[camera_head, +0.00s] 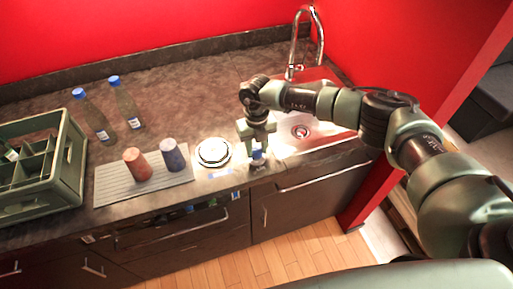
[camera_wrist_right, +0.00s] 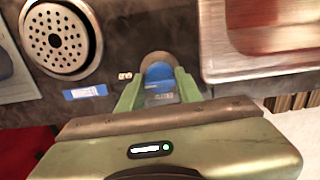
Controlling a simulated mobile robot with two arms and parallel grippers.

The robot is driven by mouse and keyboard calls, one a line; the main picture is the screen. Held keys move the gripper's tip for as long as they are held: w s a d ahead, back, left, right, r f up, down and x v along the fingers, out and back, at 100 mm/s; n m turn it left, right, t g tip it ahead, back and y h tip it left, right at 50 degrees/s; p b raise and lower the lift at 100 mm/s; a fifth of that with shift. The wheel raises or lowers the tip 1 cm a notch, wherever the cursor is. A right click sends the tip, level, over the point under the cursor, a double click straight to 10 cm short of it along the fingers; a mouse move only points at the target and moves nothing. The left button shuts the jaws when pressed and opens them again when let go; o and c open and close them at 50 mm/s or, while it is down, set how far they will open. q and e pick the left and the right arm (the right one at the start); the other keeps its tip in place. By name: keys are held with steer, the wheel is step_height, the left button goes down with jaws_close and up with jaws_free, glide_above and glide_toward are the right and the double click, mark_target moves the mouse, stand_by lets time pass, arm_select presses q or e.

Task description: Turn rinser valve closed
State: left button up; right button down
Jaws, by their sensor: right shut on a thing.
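The rinser (camera_head: 213,152) is a round metal disc set in the counter, left of my right gripper. In the right wrist view its perforated plate (camera_wrist_right: 55,40) shows at the upper left. The rinser valve (camera_head: 257,158) is a small blue knob at the counter's front edge, right of the rinser. My right gripper (camera_head: 257,150) points down over it. In the right wrist view the blue valve knob (camera_wrist_right: 159,72) sits between the two green fingers (camera_wrist_right: 157,88), which are shut on it. The fingers hide part of the knob. My left gripper is not in view.
The sink (camera_head: 318,134) with its tall tap (camera_head: 320,35) lies to the right. A ribbed mat (camera_head: 115,188) holds a red cup (camera_head: 137,164) and a blue cup (camera_head: 172,154). Two bottles (camera_head: 127,103) and a green crate (camera_head: 72,155) stand at the left.

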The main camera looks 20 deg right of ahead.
mark_target(256, 149)
steer(key=shift+f+n+b, duration=0.15)
steer(key=shift+n+b, duration=0.15)
steer(key=shift+b, duration=0.2)
steer(key=n+b, duration=1.2)
steer(key=b, duration=0.1)
steer(key=shift+f+b, duration=0.1)
steer(key=shift+b, duration=0.3)
steer(key=n+b, duration=0.2)
steer(key=n, duration=0.1)
steer(key=n+b, duration=0.1)
steer(key=n, duration=0.1)
steer(key=shift+r+b, duration=0.25)
steer(key=shift+b, duration=0.1)
steer(key=c, duration=0.9)
jaws_free()
steer(key=shift+c, duration=0.2)
step_height(256, 149, up, 8)
steer(key=shift+f+b, duration=0.1)
steer(key=shift+b, duration=0.65)
